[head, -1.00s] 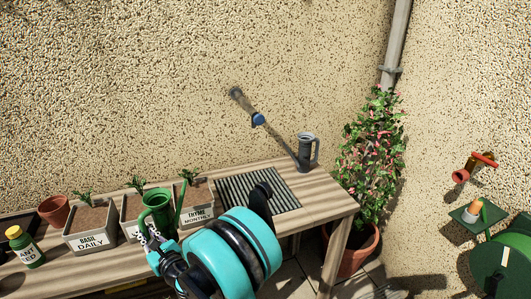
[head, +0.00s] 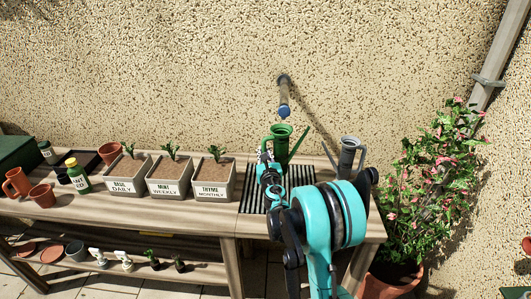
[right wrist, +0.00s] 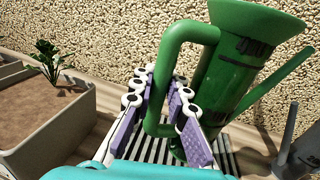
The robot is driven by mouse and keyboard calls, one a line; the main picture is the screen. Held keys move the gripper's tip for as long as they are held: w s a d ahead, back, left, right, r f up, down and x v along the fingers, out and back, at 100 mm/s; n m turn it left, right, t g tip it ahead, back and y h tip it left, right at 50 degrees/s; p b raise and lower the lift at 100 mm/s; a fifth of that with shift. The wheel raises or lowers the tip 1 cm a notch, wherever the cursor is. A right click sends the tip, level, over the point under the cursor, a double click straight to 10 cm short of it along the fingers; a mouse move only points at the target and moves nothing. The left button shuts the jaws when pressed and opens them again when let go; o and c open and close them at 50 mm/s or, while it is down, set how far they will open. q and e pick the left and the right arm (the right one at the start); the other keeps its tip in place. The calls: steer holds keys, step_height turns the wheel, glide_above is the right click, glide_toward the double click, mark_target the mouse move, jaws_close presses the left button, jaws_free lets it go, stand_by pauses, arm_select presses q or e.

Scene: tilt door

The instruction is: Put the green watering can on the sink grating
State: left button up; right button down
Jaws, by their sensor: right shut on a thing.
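The green watering can (head: 281,142) is upright over the sink grating (head: 251,196) in the head view. In the right wrist view the can (right wrist: 225,75) fills the upper right, and its handle passes between my gripper's fingers. My right gripper (head: 264,163) is shut on this handle; it also shows in the right wrist view (right wrist: 165,105). The dark slats of the grating (right wrist: 150,147) show below the can. I cannot tell whether the can's base touches the slats. My left gripper is not in view.
A grey watering can (head: 349,158) stands at the right of the grating. The thyme planter (head: 212,192) stands close on the left, beside other planters. A tap (head: 284,95) sticks out of the wall above the grating. A flowering bush (head: 430,190) is at the right.

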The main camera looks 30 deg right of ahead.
steer(key=shift+d, duration=0.3)
step_height(320, 180, down, 7)
steer(key=b, duration=0.6)
steer(key=shift+f+b, duration=0.3)
steer(key=shift+f, duration=0.4)
steer(key=c, duration=1.4)
jaws_free()
steer(key=shift+s+a, duration=0.1)
